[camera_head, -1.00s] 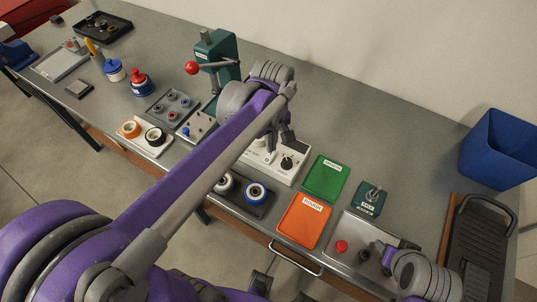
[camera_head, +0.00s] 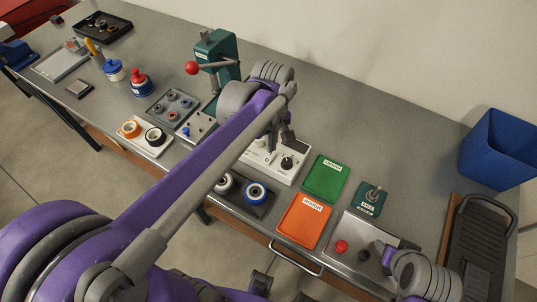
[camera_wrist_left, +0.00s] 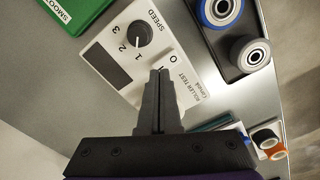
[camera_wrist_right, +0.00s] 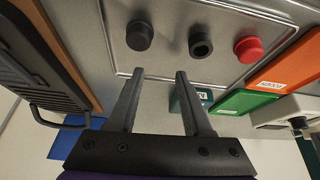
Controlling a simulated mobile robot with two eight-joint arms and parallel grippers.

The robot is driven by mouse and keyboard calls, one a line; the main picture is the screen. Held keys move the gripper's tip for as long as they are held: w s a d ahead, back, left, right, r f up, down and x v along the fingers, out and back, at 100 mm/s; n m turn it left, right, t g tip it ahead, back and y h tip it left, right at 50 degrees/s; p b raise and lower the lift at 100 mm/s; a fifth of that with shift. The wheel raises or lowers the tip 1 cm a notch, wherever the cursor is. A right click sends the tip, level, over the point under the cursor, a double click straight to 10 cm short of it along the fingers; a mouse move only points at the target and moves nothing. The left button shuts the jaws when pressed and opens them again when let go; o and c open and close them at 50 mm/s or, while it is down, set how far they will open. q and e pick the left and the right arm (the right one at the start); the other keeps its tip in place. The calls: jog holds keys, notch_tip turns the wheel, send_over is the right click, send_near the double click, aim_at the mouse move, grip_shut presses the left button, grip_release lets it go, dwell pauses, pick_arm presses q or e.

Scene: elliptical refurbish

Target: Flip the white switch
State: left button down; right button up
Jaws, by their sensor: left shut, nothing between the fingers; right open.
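The white roller test box (camera_head: 289,174) lies on the bench in the head view and also fills the middle of the left wrist view (camera_wrist_left: 190,72). It carries a black speed dial (camera_wrist_left: 140,34), a dark display and a "0" mark. My right gripper (camera_wrist_right: 160,75) is open and empty near the grey panel (camera_wrist_right: 215,20) with red and black knobs.
Green (camera_head: 325,180) and orange (camera_head: 304,222) trays lie right of the box. A tray with rollers (camera_head: 255,193) is in front of it. A green press (camera_head: 217,55) stands behind left. A blue bin (camera_head: 497,150) is at the far right.

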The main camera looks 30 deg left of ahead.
pick_arm(q)
jog(key=shift+f+b, duration=0.55)
jog(key=shift+f, duration=0.4)
pick_arm(e)
jog(key=shift+s+f, duration=0.25)
jog(key=shift+f, duration=0.5)
pick_arm(q)
jog(key=shift+r+p, duration=2.05)
jog(key=shift+r, duration=1.55)
pick_arm(e)
jog(key=shift+w+r, duration=0.35)
jog(key=shift+r, duration=0.6)
jog(key=shift+w+r, duration=0.4)
jog(key=shift+r, duration=0.55)
jog(key=shift+w+r, duration=0.35)
jog(key=shift+r, duration=0.6)
pick_arm(q)
jog(key=shift+f, duration=0.1)
